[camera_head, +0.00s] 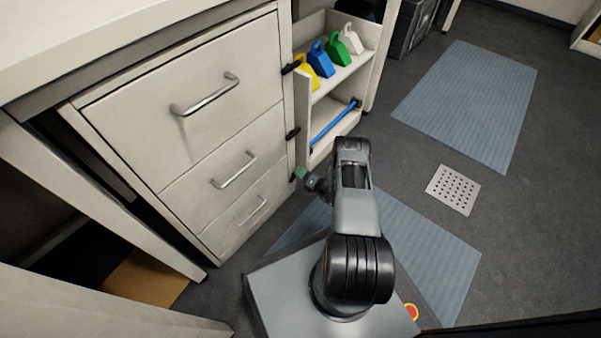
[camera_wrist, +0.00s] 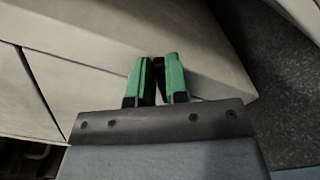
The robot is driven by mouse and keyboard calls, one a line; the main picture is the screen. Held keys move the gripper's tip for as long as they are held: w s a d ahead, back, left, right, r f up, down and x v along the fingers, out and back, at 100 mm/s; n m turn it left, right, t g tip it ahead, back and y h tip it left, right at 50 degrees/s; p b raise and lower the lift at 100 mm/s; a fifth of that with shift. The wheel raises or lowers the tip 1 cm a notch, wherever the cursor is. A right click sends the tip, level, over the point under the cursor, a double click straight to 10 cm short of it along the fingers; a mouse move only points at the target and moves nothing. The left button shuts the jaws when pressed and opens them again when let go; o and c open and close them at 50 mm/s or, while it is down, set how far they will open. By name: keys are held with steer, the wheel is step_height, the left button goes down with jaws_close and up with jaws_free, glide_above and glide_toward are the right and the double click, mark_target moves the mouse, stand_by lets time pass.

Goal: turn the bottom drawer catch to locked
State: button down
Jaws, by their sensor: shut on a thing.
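The white drawer unit has three drawers. The bottom drawer (camera_head: 233,222) is closed, and its bar handle (camera_head: 250,211) faces out. The bottom catch (camera_head: 292,178) is a small black piece at the right edge of the unit, mostly hidden by my gripper. My gripper (camera_head: 300,174) has green fingers and is at that catch. In the wrist view, my gripper's fingers (camera_wrist: 156,76) are closed around the dark catch (camera_wrist: 158,68) against the pale cabinet face. I cannot tell which way the catch is turned.
The middle catch (camera_head: 292,134) and top catch (camera_head: 290,68) sit above on the same edge. A side shelf (camera_head: 318,105) holds yellow, blue, green and white items and a blue rod. Blue mats (camera_head: 470,95) and a floor drain (camera_head: 453,189) lie on the open floor at right.

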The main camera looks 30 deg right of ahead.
steer(key=shift+d+f+m, duration=0.1)
steer(key=shift+f+m, duration=0.2)
steer(key=shift+m, duration=0.9)
steer(key=shift+d+f+m, duration=0.1)
steer(key=shift+f+m, duration=0.15)
steer(key=shift+m, duration=0.95)
steer(key=shift+d+f+m, duration=0.1)
steer(key=shift+f+m, duration=0.2)
steer(key=shift+m, duration=0.9)
steer(key=c, duration=1.3)
jaws_free()
steer(key=shift+c, duration=0.2)
steer(key=shift+o, duration=1.1)
steer(key=shift+a, duration=0.1)
